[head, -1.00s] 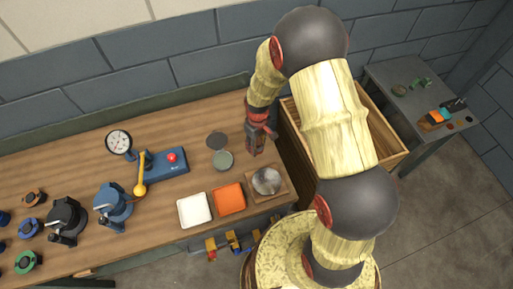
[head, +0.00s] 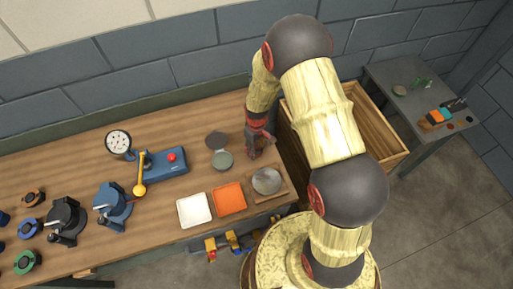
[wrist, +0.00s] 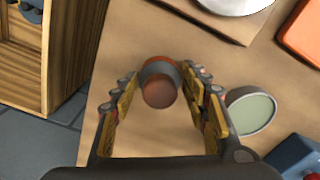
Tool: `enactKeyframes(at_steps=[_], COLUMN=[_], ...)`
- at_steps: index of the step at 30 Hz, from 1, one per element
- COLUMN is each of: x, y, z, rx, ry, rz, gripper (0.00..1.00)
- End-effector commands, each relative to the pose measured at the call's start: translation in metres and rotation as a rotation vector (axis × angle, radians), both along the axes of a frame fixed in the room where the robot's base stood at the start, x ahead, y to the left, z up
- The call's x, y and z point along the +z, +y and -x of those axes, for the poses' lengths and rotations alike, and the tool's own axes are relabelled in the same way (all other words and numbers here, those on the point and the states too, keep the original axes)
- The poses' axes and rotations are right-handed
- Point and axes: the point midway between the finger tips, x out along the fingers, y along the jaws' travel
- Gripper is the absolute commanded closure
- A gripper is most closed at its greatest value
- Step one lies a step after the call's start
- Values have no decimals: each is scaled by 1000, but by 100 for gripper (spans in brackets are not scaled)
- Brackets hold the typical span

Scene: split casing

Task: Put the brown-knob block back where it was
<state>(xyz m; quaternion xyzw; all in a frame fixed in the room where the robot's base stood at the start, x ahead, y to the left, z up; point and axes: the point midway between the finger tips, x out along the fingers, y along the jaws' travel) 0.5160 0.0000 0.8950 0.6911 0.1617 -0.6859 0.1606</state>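In the wrist view, a piece with a round brown knob (wrist: 160,92) and a grey and orange-brown body stands on the wooden bench, seen from above. I take it for the brown-knob block; its lower part is hidden. My gripper (wrist: 161,76) is open, with one finger on each side of the piece. A gap shows on the left; I cannot tell whether the right finger touches it. In the head view my gripper (head: 258,150) is low over the bench's right end and hides the piece.
A grey-green round cup (head: 222,160) and a dark disc (head: 216,139) are left of my gripper. A metal dish (head: 267,181) on a wooden square, an orange tray (head: 229,198) and a white tray (head: 194,210) lie in front. A deep wooden bin (head: 397,158) stands right.

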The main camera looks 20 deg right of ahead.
Motion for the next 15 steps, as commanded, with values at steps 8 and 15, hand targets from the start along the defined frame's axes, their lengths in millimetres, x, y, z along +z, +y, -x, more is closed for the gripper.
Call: enactKeyframes(at_steps=[8, 15], x=[0, 3], y=[0, 0], z=[0, 0], rx=[0, 0], ry=[0, 0], rz=[0, 0], gripper=[42, 42])
